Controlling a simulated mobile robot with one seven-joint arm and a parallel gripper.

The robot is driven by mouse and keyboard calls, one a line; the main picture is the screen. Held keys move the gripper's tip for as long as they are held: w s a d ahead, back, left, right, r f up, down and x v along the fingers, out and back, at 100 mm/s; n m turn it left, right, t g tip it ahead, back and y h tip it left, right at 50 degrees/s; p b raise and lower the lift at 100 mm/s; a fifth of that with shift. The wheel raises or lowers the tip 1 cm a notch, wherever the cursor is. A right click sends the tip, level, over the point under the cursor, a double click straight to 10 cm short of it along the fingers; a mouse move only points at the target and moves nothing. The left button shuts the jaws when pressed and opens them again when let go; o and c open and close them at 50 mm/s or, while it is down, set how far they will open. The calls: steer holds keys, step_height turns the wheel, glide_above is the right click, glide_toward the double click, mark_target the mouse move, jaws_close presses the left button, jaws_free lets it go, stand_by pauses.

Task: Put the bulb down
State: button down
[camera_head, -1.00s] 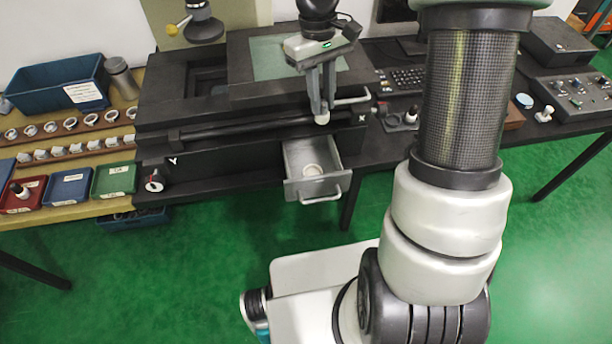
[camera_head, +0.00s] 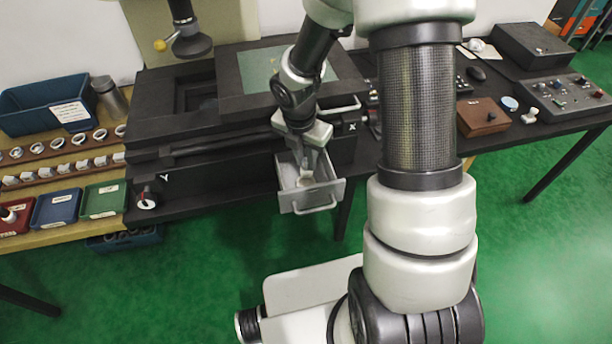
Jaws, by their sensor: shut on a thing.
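My gripper (camera_head: 306,172) reaches down into the open grey drawer (camera_head: 333,194) under the black machine. Its fingers are shut on the bulb, a small pale thing. The bulb itself is mostly hidden between the fingertips and too small to make out clearly. A whitish round holder (camera_head: 304,182) lies on the drawer floor right by the fingertips. I cannot tell whether the bulb touches it.
The black machine stage (camera_head: 220,125) stands behind the drawer. Blue (camera_head: 58,203) and green (camera_head: 103,200) bins, rings on wooden racks and a blue crate (camera_head: 28,112) are at left. A brown box (camera_head: 482,118) and control box (camera_head: 570,98) are at right.

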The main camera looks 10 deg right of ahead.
mark_target(306, 169)
steer(key=shift+f+b, duration=0.55)
steer(key=shift+f, duration=2)
steer(key=shift+f, duration=0.1)
steer(key=c, duration=1.6)
jaws_free()
